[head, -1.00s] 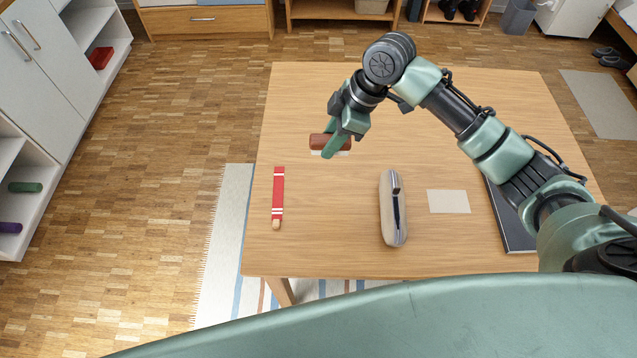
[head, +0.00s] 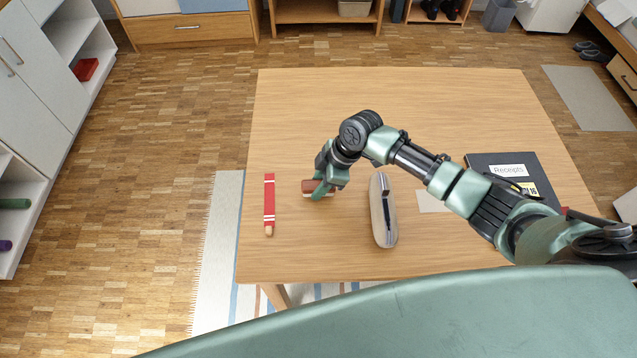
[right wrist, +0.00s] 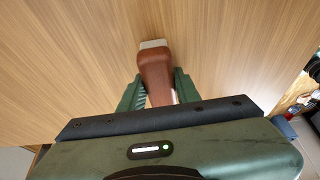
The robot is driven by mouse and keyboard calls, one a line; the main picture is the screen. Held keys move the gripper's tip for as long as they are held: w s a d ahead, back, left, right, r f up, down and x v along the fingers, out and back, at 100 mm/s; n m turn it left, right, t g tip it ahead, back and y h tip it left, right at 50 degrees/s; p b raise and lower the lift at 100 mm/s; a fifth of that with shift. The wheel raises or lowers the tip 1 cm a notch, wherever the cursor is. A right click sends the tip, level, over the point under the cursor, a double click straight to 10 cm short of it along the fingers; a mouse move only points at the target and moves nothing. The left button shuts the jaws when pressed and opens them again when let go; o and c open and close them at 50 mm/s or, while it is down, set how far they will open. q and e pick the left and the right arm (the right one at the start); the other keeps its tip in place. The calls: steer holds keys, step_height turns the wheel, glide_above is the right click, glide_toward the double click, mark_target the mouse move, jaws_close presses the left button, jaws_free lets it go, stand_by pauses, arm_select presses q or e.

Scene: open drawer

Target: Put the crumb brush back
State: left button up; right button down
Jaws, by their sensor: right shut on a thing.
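The crumb brush (head: 315,185) has a reddish-brown handle and a pale bristle strip. It is at the left middle of the table, between a red-striped stick and a beige case. My right gripper (head: 319,193) is shut on it from above. In the right wrist view the brown handle (right wrist: 155,72) lies between the two green fingers (right wrist: 157,92), with a pale end pointing away. The fingers hide part of the brush. I cannot tell whether it touches the table. My left gripper is not in view.
The wooden table (head: 420,95) is clear at the back. The red-striped stick (head: 269,200) lies left of the brush, the beige case (head: 379,225) right of it. A pale card (head: 430,202) and a dark Receipts folder (head: 495,163) lie farther right. White shelves (head: 75,50) stand at the left.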

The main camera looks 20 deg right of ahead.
steer(key=shift+f, duration=0.1)
steer(key=c, duration=1)
jaws_free()
steer(key=shift+r, duration=0.25)
steer(key=v, duration=1.2)
steer(key=shift+b, duration=0.4)
steer(key=shift+f, duration=0.1)
